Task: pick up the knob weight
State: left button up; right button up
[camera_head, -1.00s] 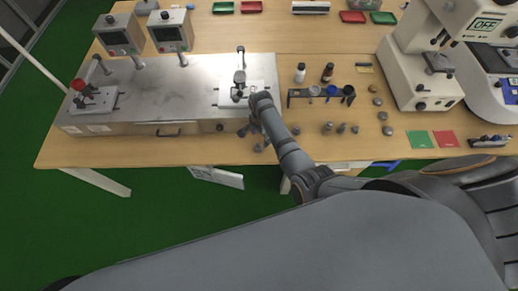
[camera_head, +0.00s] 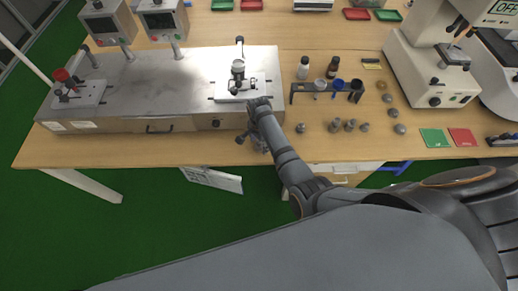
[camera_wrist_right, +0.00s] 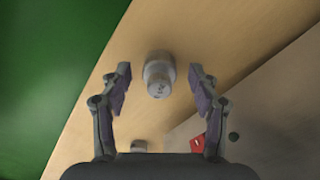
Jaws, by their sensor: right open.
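A grey metal knob weight (camera_wrist_right: 158,70) stands on the wood table in the right wrist view, between the two fingers of my right gripper (camera_wrist_right: 159,82). The fingers are open, with a gap on each side of it. In the head view my right gripper (camera_head: 252,142) is over the table's front edge, just in front of the metal bench unit; the weight there is hidden by the gripper and arm. A second small grey piece (camera_wrist_right: 139,146) shows lower in the wrist view. My left gripper is out of view.
Several other grey weights (camera_head: 349,125) stand to the right of my arm. A dark rack with cups (camera_head: 327,86) and two bottles (camera_head: 332,67) are behind them. The metal bench unit (camera_head: 150,90) fills the left. Green floor (camera_head: 90,230) lies beyond the front edge.

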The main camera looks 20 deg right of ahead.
jog(key=shift+r, duration=0.1)
grip_shut()
jog(key=shift+r, duration=0.1)
dwell(0.3)
